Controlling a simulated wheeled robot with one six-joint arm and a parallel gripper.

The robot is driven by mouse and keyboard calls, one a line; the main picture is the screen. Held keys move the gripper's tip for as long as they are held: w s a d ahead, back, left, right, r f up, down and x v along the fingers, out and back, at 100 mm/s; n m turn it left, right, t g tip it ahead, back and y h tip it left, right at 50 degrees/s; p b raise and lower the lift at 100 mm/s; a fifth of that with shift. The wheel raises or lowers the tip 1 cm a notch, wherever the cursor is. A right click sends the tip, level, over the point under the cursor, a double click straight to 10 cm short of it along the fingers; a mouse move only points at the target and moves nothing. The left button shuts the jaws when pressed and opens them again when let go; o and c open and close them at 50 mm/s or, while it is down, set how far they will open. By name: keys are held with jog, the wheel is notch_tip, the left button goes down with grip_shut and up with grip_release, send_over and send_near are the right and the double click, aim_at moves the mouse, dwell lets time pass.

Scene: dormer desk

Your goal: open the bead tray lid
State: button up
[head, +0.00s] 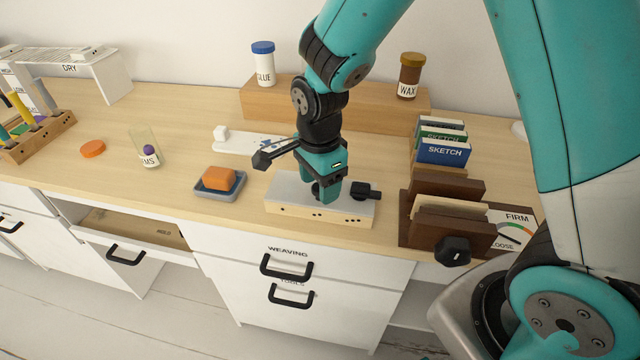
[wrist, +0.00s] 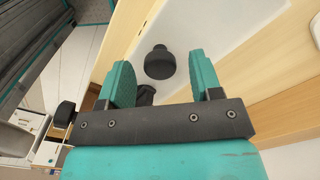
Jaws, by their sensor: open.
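The bead tray is a pale wooden box (head: 318,213) near the front edge of the desk. Its flat grey lid (head: 290,189) lies on top and looks closed. My gripper (head: 328,190) points down over the lid, open, with nothing held. In the wrist view, a round black knob (wrist: 160,62) shows against the pale lid surface (wrist: 200,28), between and beyond my fingers (wrist: 160,78). A second dark part just below it is partly hidden by my gripper. In the head view, a black fitting (head: 366,191) sits at the lid's right end. I cannot tell whether the fingers touch anything.
A blue-grey dish (head: 219,187) with an orange block stands left of the tray. A dark wooden rack with a black knob (head: 453,251) stands close on the right. Behind are a white board (head: 236,146) and a wooden riser (head: 385,123) with jars. An open drawer (head: 128,229) is front left.

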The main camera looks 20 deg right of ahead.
jog(key=shift+f, duration=0.25)
grip_shut()
jog(key=shift+r, duration=0.15)
